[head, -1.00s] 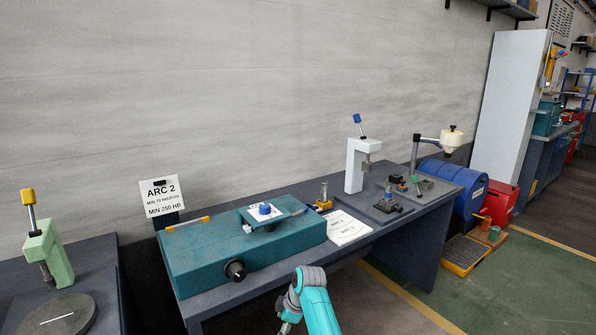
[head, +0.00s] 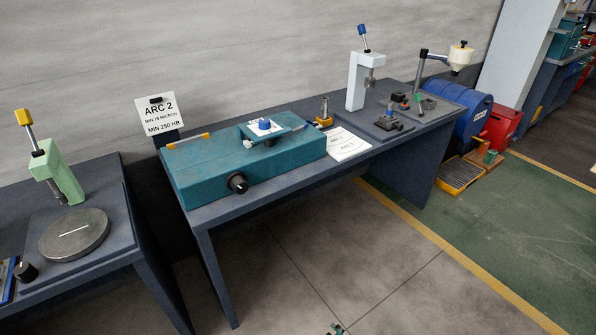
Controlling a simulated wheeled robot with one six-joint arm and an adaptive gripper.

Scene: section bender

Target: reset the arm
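Only a small dark and teal piece, which looks like part of my arm, shows at the bottom edge of the head view, in front of the bench. My gripper cannot be made out, so its fingers and anything in them are hidden from me. The middle bench (head: 215,214) carries a long teal machine (head: 215,170) with a black knob (head: 238,183) on its front. A blue-capped piece (head: 264,125) sits on the machine's top plate.
A pale green press (head: 62,172) and a round grey plate (head: 75,235) stand on the left bench. A white press (head: 357,82) stands on the middle bench's far end. A blue drum (head: 466,112) is beyond it. The floor (head: 400,270) in front is clear.

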